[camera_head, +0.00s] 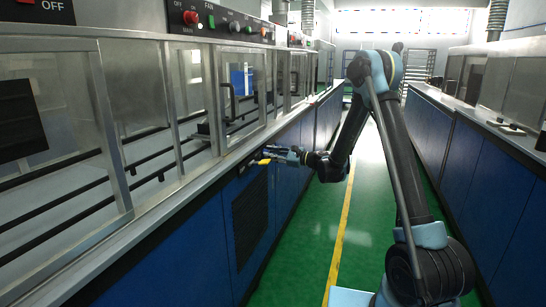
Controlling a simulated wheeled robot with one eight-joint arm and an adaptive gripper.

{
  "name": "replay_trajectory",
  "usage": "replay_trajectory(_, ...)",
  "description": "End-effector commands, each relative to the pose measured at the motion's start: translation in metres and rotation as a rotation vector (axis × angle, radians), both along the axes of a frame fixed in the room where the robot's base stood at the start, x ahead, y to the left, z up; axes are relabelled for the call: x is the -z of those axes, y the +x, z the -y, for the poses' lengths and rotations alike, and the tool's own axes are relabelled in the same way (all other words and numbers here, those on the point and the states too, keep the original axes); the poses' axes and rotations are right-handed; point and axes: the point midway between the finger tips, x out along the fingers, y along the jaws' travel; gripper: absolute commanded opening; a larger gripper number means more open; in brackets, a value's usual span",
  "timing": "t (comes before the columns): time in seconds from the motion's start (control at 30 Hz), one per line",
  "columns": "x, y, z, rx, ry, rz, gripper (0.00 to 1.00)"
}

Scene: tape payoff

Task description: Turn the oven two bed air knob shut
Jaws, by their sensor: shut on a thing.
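My gripper (273,154) is at the front edge of the left-hand line of machines, just below the grey ledge, reached by my arm from the right. A small yellow lever-like knob (261,161) sticks out to the left of the fingers, and my gripper is shut on it. The fingers cover most of the knob, so its turn angle is hard to read. I cannot read a label saying which oven or air line it belongs to.
A grey ledge (150,215) and glazed metal enclosures run along the left above blue cabinets (165,265). A panel with a FAN label and buttons (215,22) is above. A green aisle with a yellow line (340,235) is clear. More blue cabinets (470,150) stand right.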

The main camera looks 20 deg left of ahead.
Motion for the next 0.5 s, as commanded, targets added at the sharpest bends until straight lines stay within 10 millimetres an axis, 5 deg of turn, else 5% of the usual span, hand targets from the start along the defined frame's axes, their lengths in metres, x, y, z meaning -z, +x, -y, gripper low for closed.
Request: replay_trajectory(0.5,0.0009,-0.0002,-0.0039,-0.003,-0.029,0.371,0.0)
